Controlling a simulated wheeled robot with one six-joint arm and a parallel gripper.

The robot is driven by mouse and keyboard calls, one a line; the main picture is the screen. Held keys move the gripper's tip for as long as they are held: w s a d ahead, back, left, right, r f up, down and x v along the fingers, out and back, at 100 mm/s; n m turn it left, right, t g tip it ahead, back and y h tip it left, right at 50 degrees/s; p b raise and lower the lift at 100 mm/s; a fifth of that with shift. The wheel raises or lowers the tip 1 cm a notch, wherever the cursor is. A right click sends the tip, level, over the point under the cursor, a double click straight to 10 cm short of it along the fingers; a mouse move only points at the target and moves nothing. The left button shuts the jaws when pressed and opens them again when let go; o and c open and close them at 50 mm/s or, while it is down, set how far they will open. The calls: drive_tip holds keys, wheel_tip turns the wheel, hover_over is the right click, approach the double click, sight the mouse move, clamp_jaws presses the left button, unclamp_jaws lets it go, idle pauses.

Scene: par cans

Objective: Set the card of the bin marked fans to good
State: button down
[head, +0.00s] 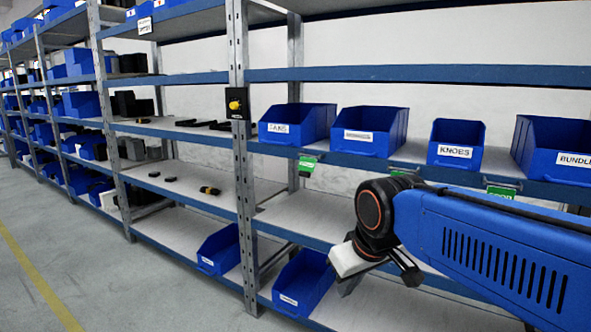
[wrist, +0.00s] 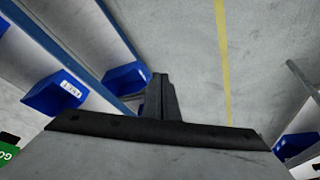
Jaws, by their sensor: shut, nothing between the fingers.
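The bin marked fans (head: 297,124) seems to be the leftmost blue bin on the right bay's middle shelf; its small label is hard to read. A green card (head: 307,165) hangs from the shelf edge below its right side; its wording is too small to read. My gripper (head: 409,272) is in front of the lower shelf, below and right of that card, apart from it. In the wrist view my gripper (wrist: 160,90) is shut and empty. A partly cut-off green card (wrist: 8,155) with letters like "GO" shows at the lower left there.
Blue bins marked "KNOBS" (head: 456,146) and "BUNDLE" (head: 553,148) stand farther right. Another green card (head: 501,191) hangs below. A yellow-knobbed black box (head: 237,103) sits on the upright. A low blue bin (head: 303,284) stands below. The floor at left is clear.

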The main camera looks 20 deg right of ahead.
drive_tip(key=w+d+r+n, duration=0.1)
drive_tip(key=w+r+n, duration=0.1)
drive_tip(key=w+r, duration=0.8)
drive_tip(key=w+d+r+n, duration=0.2)
drive_tip(key=w+r, duration=0.3)
drive_tip(key=w, duration=1)
drive_tip(key=w+d+r+n, duration=0.1)
drive_tip(key=w+r, duration=0.7)
drive_tip(key=w, duration=0.4)
approach(306, 174)
wheel_tip(306, 174, down, 5)
drive_tip(key=w+a, duration=0.2)
drive_tip(key=a, duration=0.1)
drive_tip(key=shift+w+d+f+n+t+h, duration=0.15)
drive_tip(key=shift+w+d+f+t+h, duration=0.1)
drive_tip(key=shift+d, duration=0.1)
drive_tip(key=shift+w+d+f+n+t+h, duration=0.15)
drive_tip(key=shift+d+t, duration=0.1)
drive_tip(key=shift+d, duration=0.1)
drive_tip(key=shift+w+d+f+t+h, duration=0.1)
drive_tip(key=shift+d+f+t+h, duration=0.05)
drive_tip(key=shift+f+t+h, duration=0.35)
drive_tip(key=shift+w+d+f, duration=0.25)
drive_tip(key=shift+d+f, duration=0.05)
drive_tip(key=shift+f, duration=0.15)
drive_tip(key=shift+w+d+f, duration=0.25)
drive_tip(key=shift+d+f, duration=0.1)
drive_tip(key=shift+f, duration=0.05)
drive_tip(key=shift+f, duration=0.1)
